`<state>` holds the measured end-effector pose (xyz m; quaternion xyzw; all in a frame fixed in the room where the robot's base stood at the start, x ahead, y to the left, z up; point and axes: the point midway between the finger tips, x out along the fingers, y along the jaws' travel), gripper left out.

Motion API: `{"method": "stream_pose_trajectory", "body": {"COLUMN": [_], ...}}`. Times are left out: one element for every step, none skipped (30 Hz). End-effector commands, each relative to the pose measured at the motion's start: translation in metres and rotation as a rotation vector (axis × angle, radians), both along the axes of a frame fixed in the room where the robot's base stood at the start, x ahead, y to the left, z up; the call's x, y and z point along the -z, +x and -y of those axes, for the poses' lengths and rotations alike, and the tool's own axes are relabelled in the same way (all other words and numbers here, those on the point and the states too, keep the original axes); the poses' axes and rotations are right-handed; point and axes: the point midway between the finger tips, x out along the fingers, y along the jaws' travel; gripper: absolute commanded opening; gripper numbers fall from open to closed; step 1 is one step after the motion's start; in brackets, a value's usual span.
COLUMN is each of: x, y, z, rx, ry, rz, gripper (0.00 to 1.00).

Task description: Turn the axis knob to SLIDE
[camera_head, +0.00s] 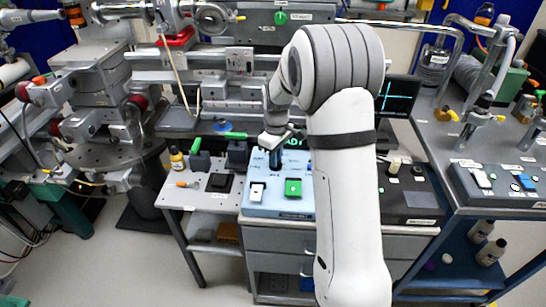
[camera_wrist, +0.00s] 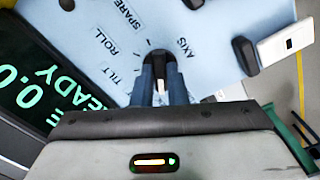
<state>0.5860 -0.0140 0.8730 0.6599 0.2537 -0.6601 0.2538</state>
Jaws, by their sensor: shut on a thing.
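The light-blue control box (camera_head: 270,208) stands on the bench in the head view. Its panel (camera_wrist: 215,55) fills the upper part of the wrist view. The black axis knob (camera_wrist: 158,56) shows a white pointer line and stands near the label AXIS. Labels SPARE, ROLL and TILT are printed around it. No SLIDE label can be read; my fingers cover part of the panel. My gripper (camera_wrist: 160,80) has its two blue fingers closed on both sides of the knob. In the head view my gripper (camera_head: 275,157) points down at the box.
A dark display (camera_wrist: 35,85) with green text, including READY, lies beside the panel. A white switch (camera_head: 257,192) and a green button (camera_head: 293,188) are on the box front. A yellow-topped bottle (camera_head: 177,158) and a small black device (camera_head: 220,182) are on the left bench.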

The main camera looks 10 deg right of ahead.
Motion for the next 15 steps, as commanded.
{"method": "stream_pose_trajectory", "body": {"x": [-0.0034,-0.0034,-0.0034,-0.0034,-0.0033,-0.003,-0.0028,-0.0025,-0.0022,-0.002,-0.0019,-0.0017,-0.0015,-0.0014,-0.0012], "y": [0.0043,0.0044,0.0044,0.0043,0.0041,0.0038,0.0035,0.0031,0.0029,0.0026,0.0024,0.0022,0.0019,0.0018,0.0016], "z": [0.0009,0.001,0.001,0.001,0.0011,0.001,0.001,0.0009,0.0009,0.0009,0.0008,0.0007,0.0007,0.0007,0.0007], "rx": [0.001,0.001,0.001,0.001,0.001,0.001,0.001,0.001,0.002,0.002,0.002,0.002,0.002,0.002,0.002], "ry": [-0.002,-0.002,-0.002,-0.001,-0.001,-0.001,-0.001,-0.001,-0.001,-0.001,0.0,-0.001,0.0,-0.001,0.0], "rz": [0.016,0.016,0.016,0.015,0.015,0.013,0.012,0.011,0.011,0.009,0.008,0.008,0.007,0.006,0.006], "gripper": [0.0,0.0,0.0,0.15,0.18,0.21,0.23,0.26,0.29,0.31,0.34,0.35,0.35,0.35,0.35]}}
